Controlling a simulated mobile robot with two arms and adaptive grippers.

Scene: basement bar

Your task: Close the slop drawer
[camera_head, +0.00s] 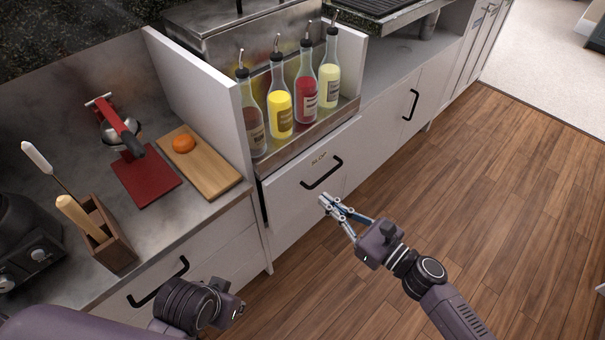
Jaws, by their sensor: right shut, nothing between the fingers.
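The slop drawer (301,198) has a white front with a "SLOP" label and a black bar handle (322,173). It sits below the bottle rack, in the middle of the camera_head view. A dark gap shows along its left edge; how far it stands open is hard to tell. My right gripper (325,201) is shut and empty, its fingertips just below and right of the handle in the picture. Whether they touch the front cannot be told. My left gripper (232,301) is low in the picture, near the left cabinet; its fingers are not clearly visible.
Several bottles with pourers (280,108) stand in the rack above the drawer. A cutting board (215,177) with an orange (184,143), a red mat (146,184) and a wooden utensil box (112,246) are on the left counter. The wooden floor (480,180) at right is clear.

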